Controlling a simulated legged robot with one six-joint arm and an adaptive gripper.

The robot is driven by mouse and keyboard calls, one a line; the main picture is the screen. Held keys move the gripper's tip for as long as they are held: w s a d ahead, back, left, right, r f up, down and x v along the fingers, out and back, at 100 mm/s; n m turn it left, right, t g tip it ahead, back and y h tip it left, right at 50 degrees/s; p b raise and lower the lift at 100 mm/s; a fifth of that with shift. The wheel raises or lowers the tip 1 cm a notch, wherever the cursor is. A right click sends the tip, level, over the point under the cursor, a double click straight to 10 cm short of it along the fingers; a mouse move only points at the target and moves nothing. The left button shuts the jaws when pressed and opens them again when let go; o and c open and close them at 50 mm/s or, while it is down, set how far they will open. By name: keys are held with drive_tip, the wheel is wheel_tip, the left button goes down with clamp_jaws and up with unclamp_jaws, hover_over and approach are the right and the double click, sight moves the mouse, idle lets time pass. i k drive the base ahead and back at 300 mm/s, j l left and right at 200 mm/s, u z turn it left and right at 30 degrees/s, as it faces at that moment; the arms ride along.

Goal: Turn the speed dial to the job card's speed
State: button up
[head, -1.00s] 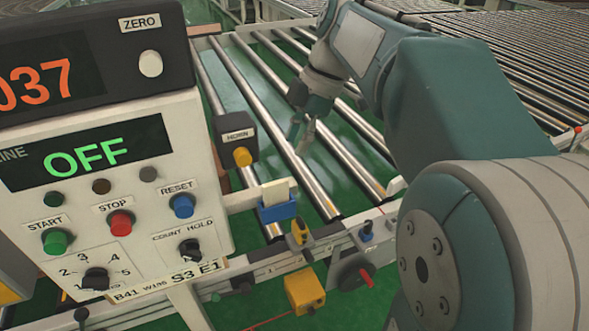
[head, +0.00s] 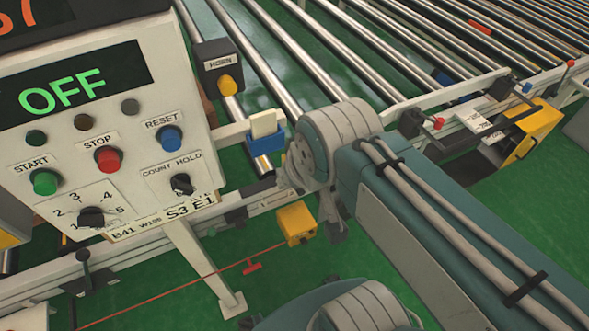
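The speed dial (head: 91,216) is a black knob at the lower left of the control panel, with a scale whose digits run from 1 to 5. I cannot clearly tell which digit its pointer marks. The job card (head: 165,217) sits along the panel's lower edge and reads B41, W195, S3 E1. The line display (head: 70,88) shows OFF in green. My gripper (head: 332,232) hangs below my wrist, to the right of the panel and apart from the dial. Its fingers are small and mostly hidden, so their opening is unclear.
Start (head: 45,182), stop (head: 107,160) and reset (head: 170,139) buttons and the count hold switch (head: 182,184) surround the dial. A horn box (head: 220,65) and a blue holder (head: 268,138) stand right of the panel. A yellow box (head: 296,222) hangs near my gripper.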

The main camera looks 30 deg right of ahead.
sight(90, 217)
drive_tip(key=k+j+u, duration=0.1)
drive_tip(key=u, duration=0.25)
drive_tip(key=k+j+u, duration=0.1)
drive_tip(key=u, duration=0.2)
drive_tip(key=j+u, duration=0.35)
drive_tip(key=k+l+z, duration=0.1)
drive_tip(key=l+z, duration=0.25)
